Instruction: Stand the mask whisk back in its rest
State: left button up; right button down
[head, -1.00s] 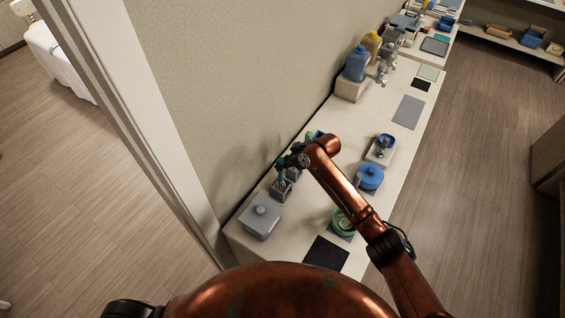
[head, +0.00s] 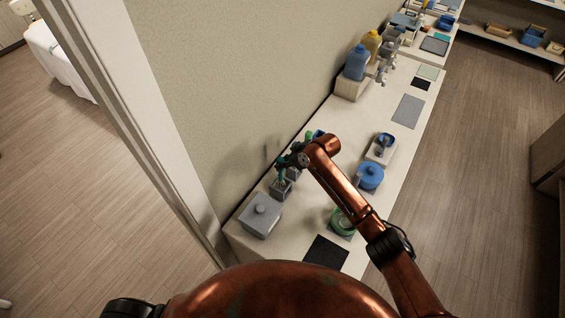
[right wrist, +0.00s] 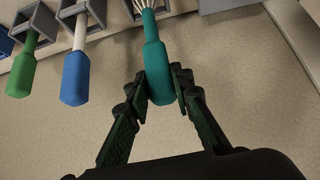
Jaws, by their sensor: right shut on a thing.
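The mask whisk has a teal handle (right wrist: 157,68) and pale wires that run to the top edge of the right wrist view. My right gripper (right wrist: 161,86) is shut on its handle. In the head view, the teal handle (head: 281,173) stands roughly upright just over a small grey square holder (head: 280,191), which looks like the rest. In the right wrist view, grey walls show around the wire end, but its tip is cut off, so I cannot tell how deep it sits. My left gripper is not in view.
A green-handled tool (right wrist: 21,74) and a blue-handled tool (right wrist: 76,77) stand in grey holders beside the whisk. A grey lidded box (head: 261,217), a green bowl (head: 341,222) and a blue lidded pot (head: 370,176) are nearby. The wall is close behind.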

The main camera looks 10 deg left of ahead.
jog(key=shift+f+b, duration=0.7)
jog(key=shift+f, duration=0.6)
jog(key=c, duration=1.6)
grip_release()
jog(key=shift+r, duration=0.1)
jog(key=shift+p+v, duration=2.2)
jog(key=shift+v, duration=1.75)
